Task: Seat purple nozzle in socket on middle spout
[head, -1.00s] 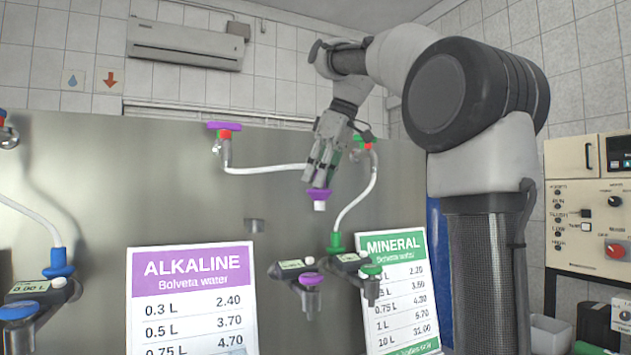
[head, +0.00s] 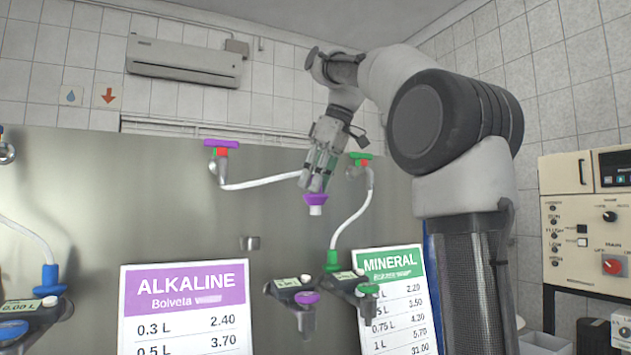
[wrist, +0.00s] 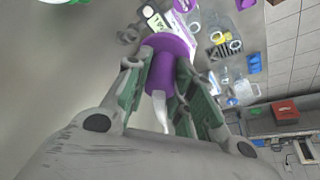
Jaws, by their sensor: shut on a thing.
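The purple nozzle (head: 316,201) has a white lower end and is on a white hose (head: 262,184). My gripper (head: 314,187) is shut on it and holds it high in front of the steel panel, roughly upright. The middle spout (head: 293,288) is below it, a dark unit with a small display and a purple ring (head: 306,298). The nozzle is well apart from this spout. The spout's socket is too small to make out. In the wrist view the purple nozzle (wrist: 165,55) sits between the green-padded fingers, with the white hose behind it.
The green mineral spout (head: 362,284), with its green hose fitting (head: 333,260), is close on the right. A blue spout (head: 50,288) is at the left edge. The alkaline price board (head: 185,310) and the mineral board (head: 400,310) stand low in front of the panel.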

